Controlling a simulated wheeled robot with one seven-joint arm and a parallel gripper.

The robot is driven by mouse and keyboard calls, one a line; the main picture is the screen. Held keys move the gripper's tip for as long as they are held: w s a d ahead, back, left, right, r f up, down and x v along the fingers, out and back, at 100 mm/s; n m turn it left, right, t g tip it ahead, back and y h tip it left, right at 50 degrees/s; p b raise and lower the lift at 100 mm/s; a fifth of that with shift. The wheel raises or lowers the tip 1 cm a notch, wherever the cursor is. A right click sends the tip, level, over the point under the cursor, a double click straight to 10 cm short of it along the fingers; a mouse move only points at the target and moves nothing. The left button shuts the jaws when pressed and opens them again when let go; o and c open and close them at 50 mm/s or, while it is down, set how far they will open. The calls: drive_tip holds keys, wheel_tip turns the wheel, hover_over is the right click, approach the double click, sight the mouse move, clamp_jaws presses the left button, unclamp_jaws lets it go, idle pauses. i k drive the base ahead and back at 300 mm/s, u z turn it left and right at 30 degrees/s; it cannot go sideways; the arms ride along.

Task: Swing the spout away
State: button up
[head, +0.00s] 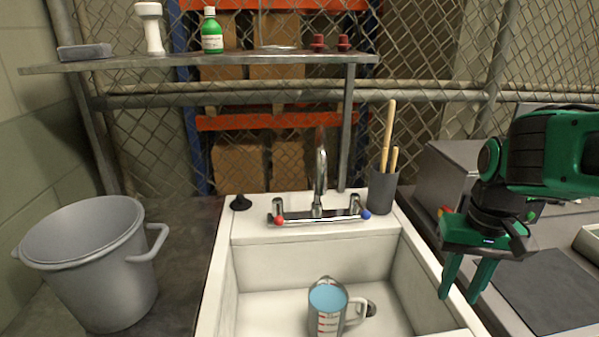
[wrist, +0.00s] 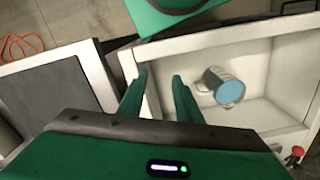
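The chrome spout (head: 320,165) rises from the faucet at the back of the white sink (head: 235,255). In the head view it points forward over the basin. The faucet has a red-tipped handle (head: 279,221) on the left and a blue-tipped handle (head: 366,214) on the right. My gripper (head: 459,296) hangs over the right rim of the sink, to the right of the spout and well apart from it. Its green fingers are spread with nothing between them. In the wrist view the fingers (wrist: 158,92) are near the sink edge. The spout does not show there.
A measuring jug (head: 327,312) with blue liquid stands in the basin; it also shows in the wrist view (wrist: 222,87). A grey holder (head: 383,192) with wooden handles stands right of the faucet. A grey pot (head: 90,265) is at left. A shelf (head: 200,60) hangs above.

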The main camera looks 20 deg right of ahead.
sight(321, 152)
drive_tip(key=u, duration=0.05)
drive_tip(key=k, duration=0.5)
drive_tip(key=u, duration=0.65)
drive_tip(key=k, duration=0.85)
drive_tip(key=z, duration=0.5)
drive_tip(key=i, duration=1)
